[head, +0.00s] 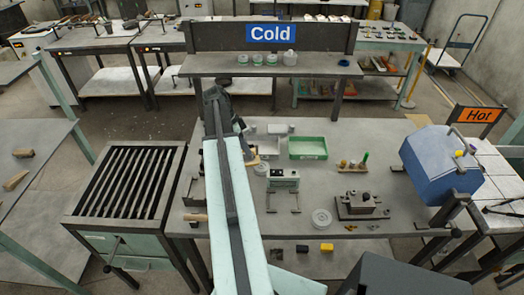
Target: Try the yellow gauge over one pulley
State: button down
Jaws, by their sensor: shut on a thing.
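My arm reaches from the bottom of the head view up over the grey table, with a dark bent part near its far end. My gripper is hidden behind the arm, so its jaws and anything in them do not show. A small tan piece (253,160) shows just right of the arm; what it belongs to is unclear. Two pale, round, pulley-like discs lie on the table: one near the front (321,218), one close to the arm (261,168). I cannot make out a yellow gauge for sure.
The grey table (390,140) also carries a green tray (308,148), a dark block fixture (361,206) and a small stand (283,180). A blue box-shaped machine (440,165) stands at the right. A slatted grate (125,182) stands left. The "Cold" shelf (320,71) is behind.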

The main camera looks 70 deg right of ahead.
jog(key=w+p+v, duration=0.1)
jog(key=p+v, duration=0.5)
jog(key=v, duration=0.2)
dwell(0.4)
jog(key=shift+w+a, duration=0.1)
jog(key=shift+r+p, duration=0.2)
jog(key=shift+p, duration=0.15)
